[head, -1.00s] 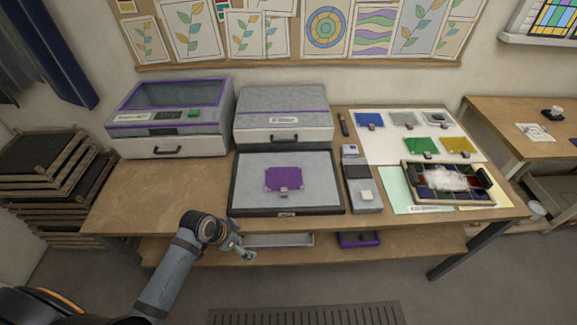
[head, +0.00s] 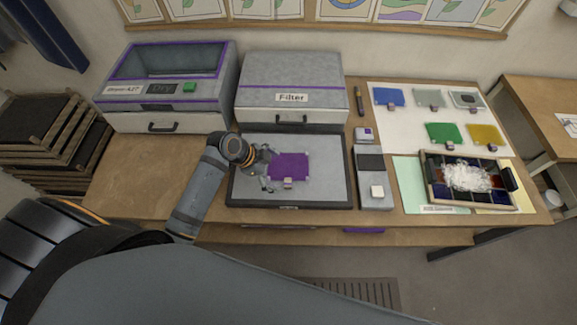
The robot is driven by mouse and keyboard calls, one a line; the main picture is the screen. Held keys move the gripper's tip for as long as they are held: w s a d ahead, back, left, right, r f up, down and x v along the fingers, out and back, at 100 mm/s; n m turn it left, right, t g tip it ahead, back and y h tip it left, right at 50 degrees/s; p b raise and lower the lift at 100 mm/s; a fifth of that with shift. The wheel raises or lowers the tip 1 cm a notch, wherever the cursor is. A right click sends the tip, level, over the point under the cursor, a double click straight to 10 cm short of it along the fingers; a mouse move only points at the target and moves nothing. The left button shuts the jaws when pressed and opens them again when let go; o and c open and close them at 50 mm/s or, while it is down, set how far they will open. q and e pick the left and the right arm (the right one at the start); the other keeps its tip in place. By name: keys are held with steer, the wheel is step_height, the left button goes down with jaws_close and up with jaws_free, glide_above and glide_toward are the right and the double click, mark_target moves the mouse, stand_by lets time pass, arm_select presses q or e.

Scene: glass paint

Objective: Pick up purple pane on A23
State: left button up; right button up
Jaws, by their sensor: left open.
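The purple pane (head: 291,165) lies flat on a grey tray with a dark rim (head: 340,206) at the middle of the workbench. A small tab shows at its front edge. My left gripper (head: 268,171) is open over the tray, just left of the pane, with its fingers close to the pane's left edge. I cannot tell whether the fingers touch it. My right gripper is not in view; a large grey arm part of mine fills the bottom of the view.
A dryer (head: 165,90) and a filter box (head: 291,85) stand behind the tray. A small grey device (head: 371,165) is to the right. Blue, grey, green and yellow panes lie on a white sheet (head: 405,124). A sectioned wooden box (head: 432,199) sits at the right. The bench's left end is clear.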

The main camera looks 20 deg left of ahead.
mark_target(287, 177)
arm_select(q)
steer(key=shift+w+d+f+p, duration=0.3)
steer(key=shift+w+f+p, duration=0.1)
steer(key=shift+w+f, duration=0.2)
steer(key=shift+p+x, duration=0.5)
steer(key=shift+x, duration=1.7)
steer(key=shift+a, duration=0.25)
steer(key=shift+c, duration=0.8)
steer(key=c, duration=1.2)
steer(key=shift+s+f, duration=0.1)
steer(key=shift+s, duration=0.15)
jaws_close()
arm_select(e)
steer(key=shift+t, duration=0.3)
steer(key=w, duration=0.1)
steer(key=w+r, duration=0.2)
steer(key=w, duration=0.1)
